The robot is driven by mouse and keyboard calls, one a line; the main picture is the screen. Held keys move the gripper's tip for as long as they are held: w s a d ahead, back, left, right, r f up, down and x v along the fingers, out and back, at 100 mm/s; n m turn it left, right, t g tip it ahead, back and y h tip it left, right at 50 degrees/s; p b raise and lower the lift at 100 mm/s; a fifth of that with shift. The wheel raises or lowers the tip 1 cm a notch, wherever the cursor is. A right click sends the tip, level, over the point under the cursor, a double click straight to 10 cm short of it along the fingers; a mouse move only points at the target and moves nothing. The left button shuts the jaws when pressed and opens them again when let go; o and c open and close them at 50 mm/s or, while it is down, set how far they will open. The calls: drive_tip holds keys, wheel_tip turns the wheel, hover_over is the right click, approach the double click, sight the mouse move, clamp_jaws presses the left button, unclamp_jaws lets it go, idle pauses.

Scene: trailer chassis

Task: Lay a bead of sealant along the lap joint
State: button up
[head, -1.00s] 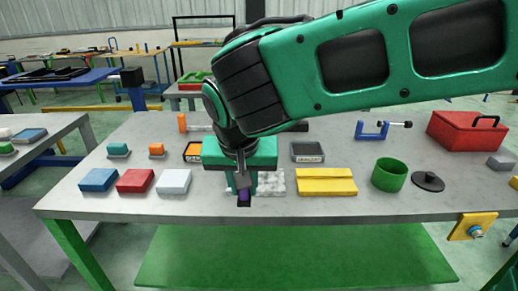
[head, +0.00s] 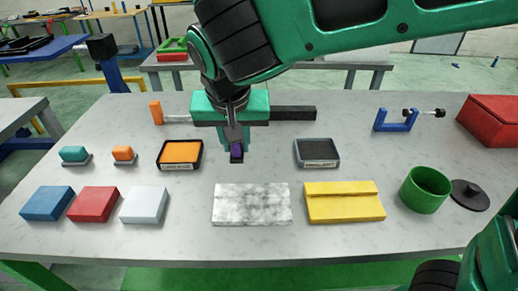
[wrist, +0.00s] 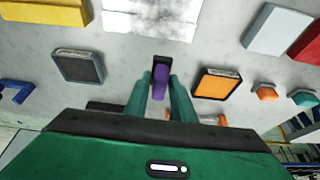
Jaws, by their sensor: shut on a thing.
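My gripper (head: 237,146) is shut on a small purple tool with a dark end (head: 237,153). In the wrist view the purple tool (wrist: 160,86) sits between the two green fingers and points away from my palm. My gripper is over the table between an orange-filled tray (head: 180,153) and a dark-filled tray (head: 317,151), both with small labels that are hard to read. In front of it lie a mottled white-grey stepped panel (head: 251,204) and a yellow stepped panel (head: 344,202). The tool is apart from both panels. I cannot tell whether its end touches the table.
Blue (head: 47,203), red (head: 93,204) and white (head: 145,205) blocks lie front left. A green cup (head: 425,190), a black lid (head: 470,195), a blue clamp (head: 396,121) and a red box (head: 492,120) are at the right. The table's front middle is clear.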

drive_tip(key=w+d+f, duration=0.2)
drive_tip(key=w, duration=0.1)
drive_tip(key=w+d+f, duration=0.1)
drive_tip(key=w+f, duration=0.1)
drive_tip(key=w, duration=0.2)
drive_tip(key=w+d+f, duration=0.2)
drive_tip(key=w+f, duration=0.1)
drive_tip(key=shift+w+d, duration=0.3)
drive_tip(key=shift+f, duration=2)
drive_tip(key=o, duration=1)
drive_tip(key=v, duration=1.2)
drive_tip(key=shift+s, duration=0.1)
